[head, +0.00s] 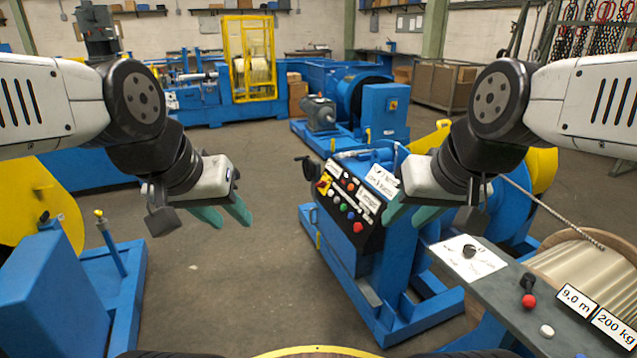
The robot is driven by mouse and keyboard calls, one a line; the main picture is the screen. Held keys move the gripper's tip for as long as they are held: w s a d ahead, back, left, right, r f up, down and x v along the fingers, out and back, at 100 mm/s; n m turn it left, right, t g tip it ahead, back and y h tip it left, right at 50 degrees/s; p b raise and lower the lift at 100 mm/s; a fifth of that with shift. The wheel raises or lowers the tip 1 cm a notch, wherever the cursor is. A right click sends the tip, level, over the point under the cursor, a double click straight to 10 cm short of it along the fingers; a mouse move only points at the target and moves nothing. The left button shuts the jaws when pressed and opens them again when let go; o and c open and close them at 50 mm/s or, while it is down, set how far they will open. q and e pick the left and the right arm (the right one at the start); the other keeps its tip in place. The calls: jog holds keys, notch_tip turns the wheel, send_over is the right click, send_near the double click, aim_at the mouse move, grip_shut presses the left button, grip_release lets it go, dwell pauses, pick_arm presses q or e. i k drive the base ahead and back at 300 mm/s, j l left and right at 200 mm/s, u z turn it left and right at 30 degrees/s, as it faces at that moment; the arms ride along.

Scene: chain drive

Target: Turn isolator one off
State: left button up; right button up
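A red and yellow rotary switch (323,186) sits at the upper left of the dark sloped control panel (345,202) on a blue machine in the middle. A second, small red and yellow switch (392,104) is on a blue cabinet further back. I cannot read which one is isolator one, nor its position. My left gripper (234,218) is open and empty over bare floor, left of the panel and apart from it. My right gripper (404,218) is open and empty, in front of the panel's right side in the picture. It hides part of the machine.
A grey desk (505,290) with a black knob, a red-topped lever and labels stands at the right, beside a rope drum (590,270). Blue machinery (50,300) with a yellow wheel is at the left. The floor (230,290) between is clear.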

aim_at(322, 184)
jog(key=i+j, duration=0.6)
jog(key=i, duration=0.15)
jog(key=i+j, duration=0.6)
jog(key=i, duration=0.2)
jog(key=i+j, duration=0.6)
jog(key=i, duration=0.15)
